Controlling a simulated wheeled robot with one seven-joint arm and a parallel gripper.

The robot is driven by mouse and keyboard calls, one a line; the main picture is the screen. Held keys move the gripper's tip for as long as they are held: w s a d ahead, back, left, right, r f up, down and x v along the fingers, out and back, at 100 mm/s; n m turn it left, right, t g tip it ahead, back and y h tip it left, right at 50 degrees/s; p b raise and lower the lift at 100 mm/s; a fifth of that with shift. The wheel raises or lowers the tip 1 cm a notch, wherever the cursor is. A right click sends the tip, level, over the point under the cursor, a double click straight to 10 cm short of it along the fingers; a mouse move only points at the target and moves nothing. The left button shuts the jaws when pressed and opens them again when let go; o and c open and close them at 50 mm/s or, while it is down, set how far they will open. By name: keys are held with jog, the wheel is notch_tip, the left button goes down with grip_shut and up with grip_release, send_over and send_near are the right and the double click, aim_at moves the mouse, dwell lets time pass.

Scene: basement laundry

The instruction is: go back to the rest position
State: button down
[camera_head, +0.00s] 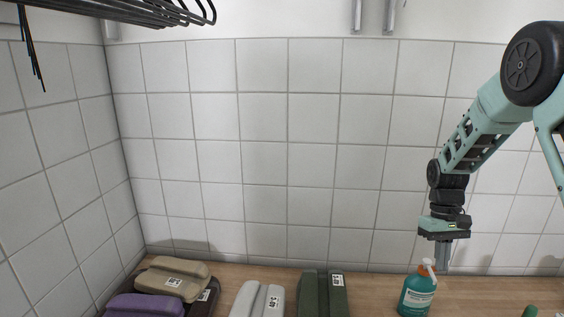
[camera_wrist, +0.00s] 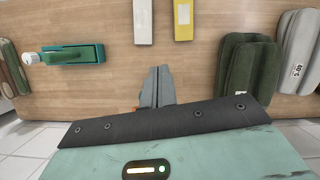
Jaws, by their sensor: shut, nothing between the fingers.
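My gripper (camera_head: 443,268) hangs at the right of the head view, pointing down above the wooden worktop in front of the tiled wall. Its fingers are together with nothing between them. The closed fingers also show in the middle of the wrist view (camera_wrist: 157,86), over the worktop. My arm reaches in from the upper right and is bent at the elbow.
A teal bottle (camera_head: 417,293) with an orange collar and white nozzle stands just left of my fingers. Dark green (camera_head: 322,294), light grey (camera_head: 257,299), tan (camera_head: 172,279) and purple (camera_head: 145,305) bundles lie further left. A black rack (camera_head: 130,8) hangs upper left.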

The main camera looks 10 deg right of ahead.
jog(key=s+a+r+n+t, duration=0.1)
jog(key=s+a+r, duration=0.2)
jog(key=a, duration=0.5)
jog(key=s+a+r+n, duration=0.2)
jog(key=s+a+r, duration=0.1)
jog(key=a, duration=0.5)
jog(key=s+a+r+n+t, duration=0.1)
jog(key=s+a+r, duration=0.2)
jog(key=a, duration=0.5)
jog(key=s+a+n, duration=0.2)
jog(key=s+a, duration=0.2)
jog(key=s, duration=0.4)
jog(key=s+a+r+n+t, duration=0.1)
jog(key=s+a, duration=0.3)
jog(key=s, duration=0.4)
jog(key=shift+r+n+t, duration=0.3)
jog(key=shift+n, duration=0.4)
jog(key=shift+d, duration=0.1)
